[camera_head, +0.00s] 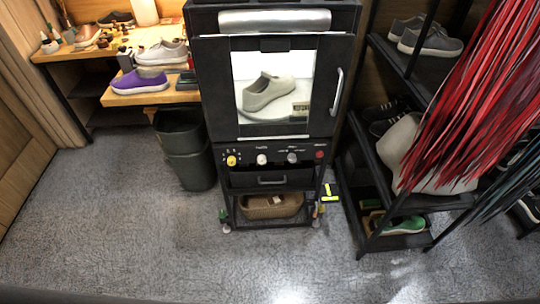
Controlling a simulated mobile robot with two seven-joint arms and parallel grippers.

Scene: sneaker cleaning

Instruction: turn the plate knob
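A black cleaning cabinet (205,60) stands in the middle of the view. Its control panel (277,158) carries a row of knobs below the window: a yellow knob (231,161), a white knob (262,159), a grey knob (292,158) and a red button or knob (319,155). The small labels are too blurred to read, so I cannot tell which one is the plate knob. Behind the shut glass door, a beige sneaker (267,91) rests on a round white plate (254,112). Neither of my grippers is in view.
A dark bin (186,150) stands left of the cabinet, beside a wooden bench with a purple shoe (140,83). A black shoe rack (362,170) stands close on the right, with red hanging strips (475,95). The grey floor (150,240) in front is clear.

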